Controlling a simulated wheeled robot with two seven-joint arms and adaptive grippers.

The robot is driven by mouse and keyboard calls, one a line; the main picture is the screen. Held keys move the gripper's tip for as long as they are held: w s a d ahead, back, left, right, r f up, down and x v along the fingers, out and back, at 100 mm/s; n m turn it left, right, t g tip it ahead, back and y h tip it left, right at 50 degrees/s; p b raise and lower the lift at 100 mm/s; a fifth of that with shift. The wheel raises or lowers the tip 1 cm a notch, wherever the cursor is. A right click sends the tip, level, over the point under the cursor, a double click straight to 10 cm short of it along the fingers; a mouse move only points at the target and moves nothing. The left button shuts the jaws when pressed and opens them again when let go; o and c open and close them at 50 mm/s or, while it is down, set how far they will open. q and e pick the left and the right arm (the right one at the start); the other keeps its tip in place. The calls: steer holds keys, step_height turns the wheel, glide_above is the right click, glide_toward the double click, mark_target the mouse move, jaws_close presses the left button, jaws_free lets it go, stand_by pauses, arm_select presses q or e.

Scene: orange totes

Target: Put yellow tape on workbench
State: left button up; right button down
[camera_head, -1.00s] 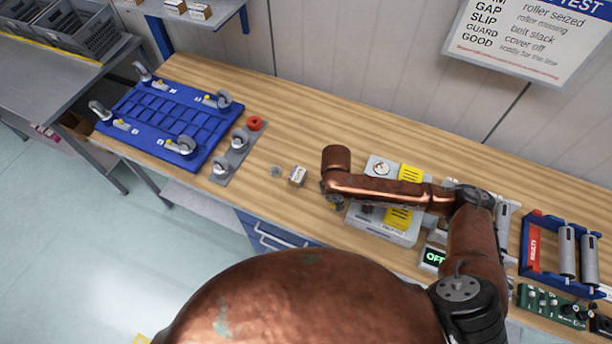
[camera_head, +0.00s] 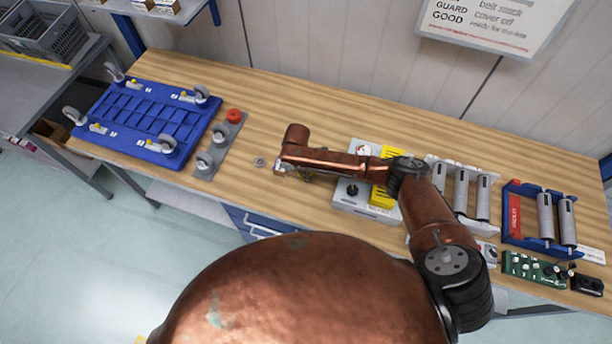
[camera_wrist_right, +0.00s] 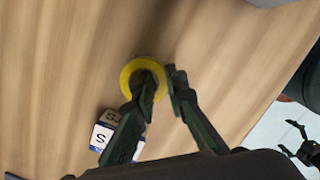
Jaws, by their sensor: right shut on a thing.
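The yellow tape (camera_wrist_right: 128,76) is a ring in the right wrist view. My right gripper (camera_wrist_right: 163,82) is shut on its rim, one finger through the hole and the other outside. The tape is over the wooden workbench (camera_wrist_right: 220,50); I cannot tell whether it touches the top. In the head view my right gripper (camera_head: 293,173) is low over the front middle of the workbench (camera_head: 300,110), and my arm mostly hides it and the tape. A dark gripper with two parted fingers, apparently my left (camera_wrist_right: 300,140), shows at the right wrist view's edge.
A small box marked S (camera_wrist_right: 104,136) lies close beside the right gripper. A metal ring (camera_head: 259,162), grey caster plate (camera_head: 222,145) and blue caster tray (camera_head: 150,118) are to the left. A grey device (camera_head: 352,203) and roller racks (camera_head: 530,240) are to the right. Bench room behind is clear.

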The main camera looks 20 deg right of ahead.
mark_target(302, 177)
steer(key=shift+f, duration=0.7)
steer(key=shift+f, duration=0.1)
steer(key=shift+f, duration=0.1)
steer(key=c, duration=1.9)
jaws_free()
steer(key=shift+c, duration=0.2)
step_height(302, 177, up, 12)
steer(key=a+b, duration=0.1)
steer(key=shift+a, duration=0.25)
